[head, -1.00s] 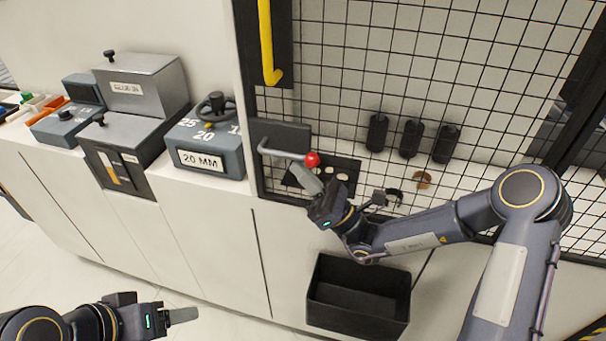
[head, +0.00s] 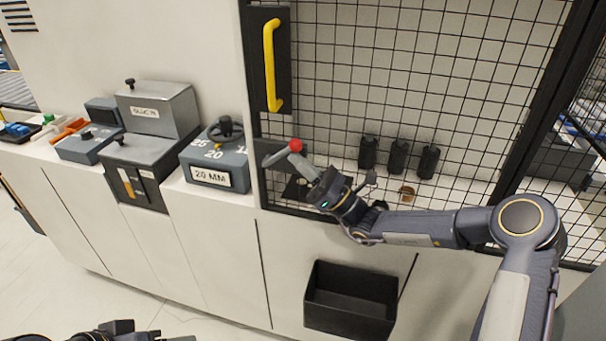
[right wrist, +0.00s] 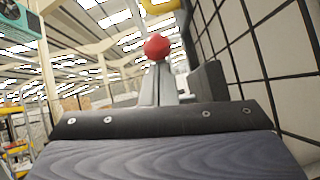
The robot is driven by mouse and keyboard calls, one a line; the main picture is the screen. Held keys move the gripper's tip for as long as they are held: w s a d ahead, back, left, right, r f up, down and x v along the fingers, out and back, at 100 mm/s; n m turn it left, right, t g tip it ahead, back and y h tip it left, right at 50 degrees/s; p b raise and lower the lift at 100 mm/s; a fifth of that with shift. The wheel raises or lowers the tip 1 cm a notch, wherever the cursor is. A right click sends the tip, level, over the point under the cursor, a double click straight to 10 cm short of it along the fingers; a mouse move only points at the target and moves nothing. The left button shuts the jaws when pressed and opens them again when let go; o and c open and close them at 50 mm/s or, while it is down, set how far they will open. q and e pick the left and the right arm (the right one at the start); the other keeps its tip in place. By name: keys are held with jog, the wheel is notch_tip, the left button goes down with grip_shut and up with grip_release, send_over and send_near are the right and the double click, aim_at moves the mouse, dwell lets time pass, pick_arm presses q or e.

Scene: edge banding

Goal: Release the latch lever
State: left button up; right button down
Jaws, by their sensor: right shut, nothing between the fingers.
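The latch lever is a grey bar with a red ball knob (head: 296,145), mounted on a dark plate at the lower left of the mesh door (head: 330,60). It slants up to the right from its pivot. My right gripper (head: 300,163) is shut and empty, its fingers just under the knob. In the right wrist view the red knob (right wrist: 157,47) sits right beyond the shut fingertips (right wrist: 160,85); whether they touch it is unclear. My left gripper (head: 165,335) shows only partly at the bottom edge.
A yellow door handle (head: 272,65) stands above the lever. A black open bin (head: 350,297) hangs on the cabinet front below my right arm. A 20 MM dial box (head: 214,172) and a grey glue unit (head: 158,108) stand to the left. Several black cylinders (head: 398,156) show behind the mesh.

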aim_at(294, 146)
jog(key=shift+w+a+r+p, duration=0.2)
jog(key=shift+a+r, duration=0.15)
jog(key=shift+r, duration=0.4)
jog(key=shift+w+a+r+p, duration=0.15)
jog(key=shift+a+r, duration=0.15)
jog(key=shift+r, duration=0.9)
jog(key=shift+s+r, duration=0.1)
jog(key=shift+r+p, duration=0.3)
jog(key=shift+p, duration=0.05)
jog(key=r+p, duration=0.2)
jog(key=shift+d+r, duration=0.2)
jog(key=shift+r, duration=0.15)
jog(key=s+r+p, duration=0.2)
jog(key=s+r, duration=0.6)
jog(key=s, duration=0.5)
jog(key=shift+s+a, duration=0.25)
jog(key=shift+s, duration=0.15)
